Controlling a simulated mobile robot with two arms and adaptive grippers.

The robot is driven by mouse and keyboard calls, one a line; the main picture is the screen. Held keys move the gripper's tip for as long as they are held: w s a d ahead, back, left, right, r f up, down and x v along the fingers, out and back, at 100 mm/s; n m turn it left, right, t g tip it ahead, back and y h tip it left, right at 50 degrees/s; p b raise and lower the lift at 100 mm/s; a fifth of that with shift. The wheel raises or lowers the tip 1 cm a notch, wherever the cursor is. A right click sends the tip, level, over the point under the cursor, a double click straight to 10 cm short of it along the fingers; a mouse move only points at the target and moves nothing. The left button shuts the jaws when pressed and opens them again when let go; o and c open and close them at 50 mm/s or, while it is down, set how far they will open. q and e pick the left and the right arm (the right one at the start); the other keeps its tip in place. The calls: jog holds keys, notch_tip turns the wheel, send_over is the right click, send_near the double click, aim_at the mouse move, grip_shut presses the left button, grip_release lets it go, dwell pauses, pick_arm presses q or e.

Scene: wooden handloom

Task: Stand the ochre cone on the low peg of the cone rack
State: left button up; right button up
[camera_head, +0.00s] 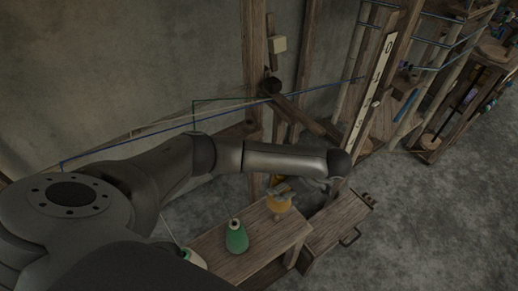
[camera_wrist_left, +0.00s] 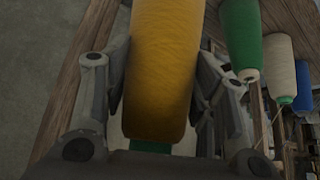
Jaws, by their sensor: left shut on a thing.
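My left gripper (camera_head: 284,188) reaches over the wooden stand from the left and is shut on the ochre cone (camera_head: 279,204). In the left wrist view the ochre cone (camera_wrist_left: 164,70) sits between the two fingers, with a bit of green at its near end. In the head view the cone is above or at the far end of the wooden stand (camera_head: 262,243); I cannot tell whether it touches. This stand looks like the cone rack. My right gripper is not in view.
A green cone (camera_head: 237,238) stands on the wooden stand, with a pale cone (camera_head: 194,258) nearer, partly hidden by my arm. A blue cone (camera_wrist_left: 302,86) shows in the wrist view. A lower plank (camera_head: 340,222) lies right of the stand. A loom post (camera_head: 253,95) rises behind.

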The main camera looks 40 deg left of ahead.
pick_arm(q)
notch_tip(320, 180, down, 7)
jog(key=b, duration=0.5)
jog(key=shift+b, duration=0.4)
jog(key=shift+f, duration=0.15)
dwell(0.6)
jog(key=shift+f+b, duration=1.15)
jog(key=shift+f, duration=0.05)
jog(key=shift+f, duration=0.1)
jog(key=shift+f+b, duration=0.95)
